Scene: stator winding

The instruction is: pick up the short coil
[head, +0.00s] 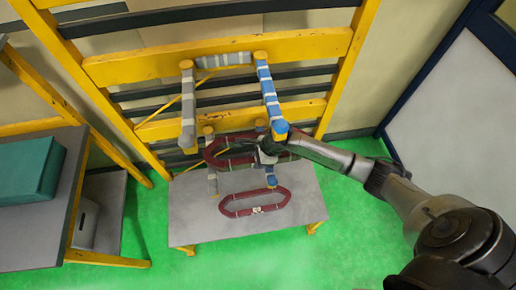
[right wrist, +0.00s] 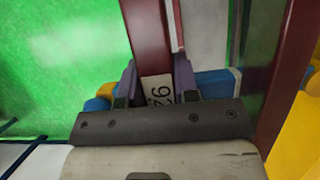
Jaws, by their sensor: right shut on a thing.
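My right gripper (head: 266,152) is shut on a dark red coil (head: 217,155) and holds it level above the back of the grey table. In the right wrist view the purple fingers (right wrist: 157,85) close on either side of the coil's white label (right wrist: 158,92), and a dark red side of the coil (right wrist: 146,30) runs away from them. A second dark red coil (head: 228,207), a long loop with a white label, lies flat on the table. I cannot tell for sure which coil is the shorter. My left gripper is not in view.
A grey table (head: 190,222) stands on the green floor. Behind it a yellow frame (head: 150,65) carries grey-wrapped bars (head: 188,105) and a blue-wrapped bar (head: 268,88), which reaches close to my right gripper. A teal box (head: 25,165) sits on a side bench at left.

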